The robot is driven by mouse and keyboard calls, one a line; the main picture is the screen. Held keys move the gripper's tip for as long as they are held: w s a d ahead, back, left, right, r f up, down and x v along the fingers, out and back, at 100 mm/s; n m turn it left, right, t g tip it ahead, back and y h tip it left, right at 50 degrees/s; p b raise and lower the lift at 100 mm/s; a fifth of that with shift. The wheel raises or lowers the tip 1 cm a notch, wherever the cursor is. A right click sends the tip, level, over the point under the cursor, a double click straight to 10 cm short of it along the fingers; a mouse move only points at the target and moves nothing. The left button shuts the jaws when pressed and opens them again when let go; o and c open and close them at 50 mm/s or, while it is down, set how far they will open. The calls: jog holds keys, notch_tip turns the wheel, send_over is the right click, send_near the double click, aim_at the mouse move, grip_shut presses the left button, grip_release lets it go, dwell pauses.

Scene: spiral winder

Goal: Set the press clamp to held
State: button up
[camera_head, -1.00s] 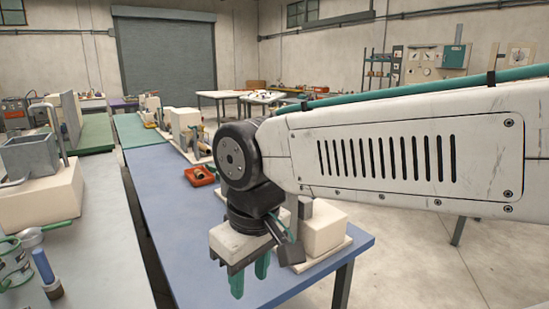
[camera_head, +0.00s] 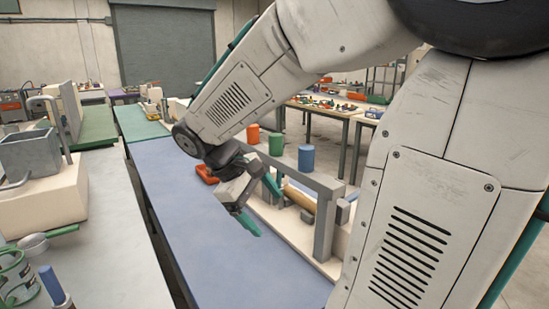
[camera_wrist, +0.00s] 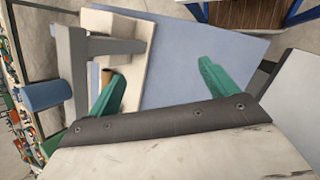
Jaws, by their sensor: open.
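A spiral winder stands on the blue bench, with a cream base (camera_head: 319,262), a grey frame (camera_head: 325,215) and a tan roll (camera_head: 299,199) under its top bar. Orange (camera_head: 253,134), green (camera_head: 276,144) and blue (camera_head: 306,158) cylinders stand along it. I cannot tell which part is the press clamp. My gripper (camera_head: 259,203) is open and empty, with teal fingers apart, just left of the frame. In the wrist view my gripper (camera_wrist: 160,84) has one finger by the grey frame (camera_wrist: 73,62), partly hiding the roll, and the other over bare blue bench.
The blue bench top (camera_head: 170,190) is clear left of the winder. An orange tray (camera_head: 206,174) sits on it behind my gripper. A grey bench (camera_head: 100,220) with a cream machine block (camera_head: 45,203) runs along the left. My arm hides part of the winder's right side.

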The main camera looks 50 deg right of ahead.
jog(key=w+d+f+n+g+h, duration=0.3)
jog(key=w+d+f+h, duration=0.15)
jog(key=w+d, duration=0.4)
jog(key=w+d+f+n+g+h, duration=0.25)
jog(key=w+d+f, duration=0.25)
jog(key=d, duration=0.6)
jog(key=w+d+r+n+t+h, duration=0.1)
jog(key=w+d+n+t+h, duration=0.1)
jog(key=w+d+n+h, duration=0.4)
jog(key=w+d+n+t+h, duration=0.2)
jog(key=w+h, duration=0.2)
jog(key=w, duration=0.3)
jog(key=x, duration=0.7)
jog(key=shift+w+r, duration=0.2)
jog(key=shift+r, duration=0.05)
